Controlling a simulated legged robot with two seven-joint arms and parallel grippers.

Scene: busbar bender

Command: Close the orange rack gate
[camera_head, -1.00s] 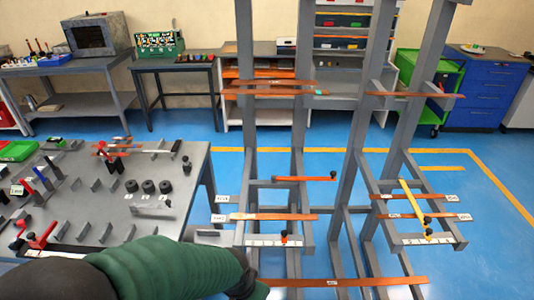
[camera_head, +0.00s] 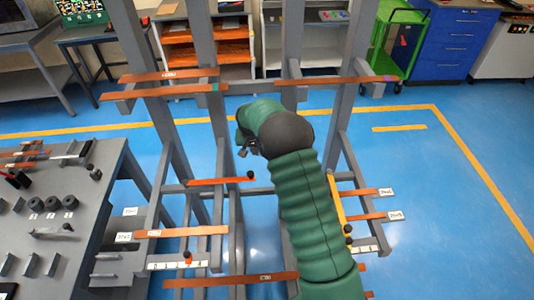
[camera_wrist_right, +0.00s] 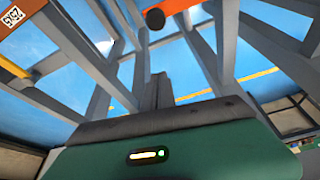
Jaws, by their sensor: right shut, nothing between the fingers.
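The orange rack gate (camera_head: 220,181) is a thin orange bar with a black knob at its right end. It lies crosswise between the grey posts of the left rack section, apart from the small orange piece (camera_head: 187,257) on the front white strip. My right gripper (camera_head: 246,147) is shut and empty, above and behind the gate's knob end. In the right wrist view the shut fingers (camera_wrist_right: 158,90) point at open space below a black knob (camera_wrist_right: 155,18) with orange behind it. My left gripper is out of view.
Grey rack posts (camera_head: 292,40) stand close around my right arm. A yellow gate bar (camera_head: 337,205) is just right of that arm. Copper-coloured bars (camera_head: 180,233) lie on the rack arms. A grey workbench (camera_head: 85,210) stands at left.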

